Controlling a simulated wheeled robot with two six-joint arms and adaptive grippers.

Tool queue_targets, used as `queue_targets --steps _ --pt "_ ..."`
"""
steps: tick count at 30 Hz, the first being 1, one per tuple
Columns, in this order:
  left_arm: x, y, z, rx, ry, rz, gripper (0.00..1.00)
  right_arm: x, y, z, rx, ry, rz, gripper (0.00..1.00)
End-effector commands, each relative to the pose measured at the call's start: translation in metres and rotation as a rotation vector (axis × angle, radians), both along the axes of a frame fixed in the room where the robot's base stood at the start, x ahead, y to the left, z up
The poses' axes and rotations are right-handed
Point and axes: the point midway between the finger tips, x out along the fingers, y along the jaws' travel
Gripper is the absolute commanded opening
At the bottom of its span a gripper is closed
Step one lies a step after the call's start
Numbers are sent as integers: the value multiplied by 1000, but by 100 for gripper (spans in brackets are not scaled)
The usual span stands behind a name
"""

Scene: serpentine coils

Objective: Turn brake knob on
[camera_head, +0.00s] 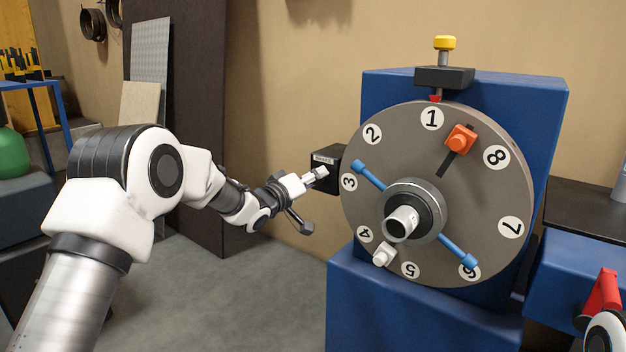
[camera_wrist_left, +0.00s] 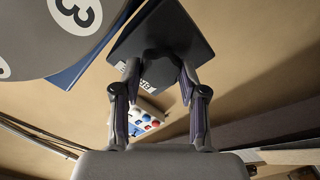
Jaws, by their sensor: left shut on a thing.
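The black brake box (camera_head: 325,151) with a small white label stands at the left edge of the grey numbered dial (camera_head: 470,200). It also shows in the left wrist view (camera_wrist_left: 182,35), its label partly hidden. The dark brake knob (camera_wrist_left: 158,70) sits on the box between my fingertips; in the head view my gripper hides it. My left gripper (camera_head: 314,182) reaches in from the left, its fingers on both sides of the knob, shut on it, as the left wrist view (camera_wrist_left: 158,78) shows. The knob's turn position cannot be told.
The dial carries blue handles (camera_head: 457,250), an orange block (camera_head: 460,139) and a white peg (camera_head: 384,255), on a blue machine housing (camera_head: 530,100). A yellow-topped plunger (camera_head: 444,43) stands above. Floor below my left arm is clear.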

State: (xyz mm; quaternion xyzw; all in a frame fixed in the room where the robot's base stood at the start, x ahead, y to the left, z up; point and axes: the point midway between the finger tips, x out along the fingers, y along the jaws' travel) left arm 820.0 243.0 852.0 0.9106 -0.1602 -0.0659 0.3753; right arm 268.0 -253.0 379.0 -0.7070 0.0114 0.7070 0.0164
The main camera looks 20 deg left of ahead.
Motion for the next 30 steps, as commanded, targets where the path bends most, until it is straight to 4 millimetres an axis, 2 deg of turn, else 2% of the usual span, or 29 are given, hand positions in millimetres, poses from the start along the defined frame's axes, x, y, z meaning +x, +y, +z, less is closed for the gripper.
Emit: queue_targets --steps 11,30 --pt "0 0 1 111 -39 0 7 0 0 9 0 0 0 40" --pt "-1 -2 0 644 -231 -1 7 0 0 26 0 0 0 40"
